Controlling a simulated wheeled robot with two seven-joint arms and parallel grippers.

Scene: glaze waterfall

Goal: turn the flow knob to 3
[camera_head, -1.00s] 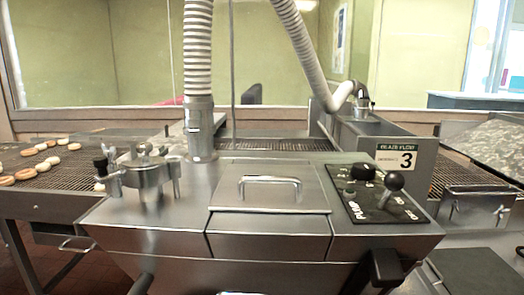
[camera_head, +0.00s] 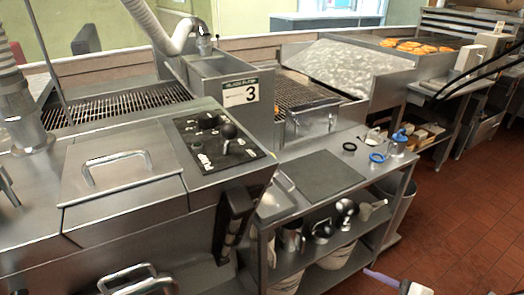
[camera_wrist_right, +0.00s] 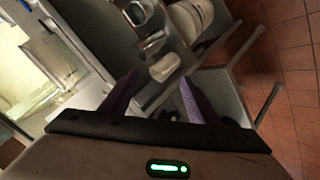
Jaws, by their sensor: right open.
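The black flow knob (camera_head: 208,122) sits on the black control panel (camera_head: 205,160) at the right end of the steel glazing machine in the head view. A lever with a black ball top (camera_head: 229,131) stands beside it. The knob's setting is too small to read. A sign (camera_head: 240,92) behind the panel reads "GLAZE FLOW" with a large 3. My right gripper, partly seen at the bottom edge of the head view (camera_head: 392,282), is low and well away from the knob. Its purple fingers are apart and empty in the right wrist view (camera_wrist_right: 152,98). My left gripper is out of view.
A steel cart (camera_head: 335,205) with a dark mat and small tools stands right of the machine, with several containers on its lower shelf. A black handle (camera_head: 232,215) juts from the machine's front corner. The red tiled floor (camera_head: 450,210) at right is open.

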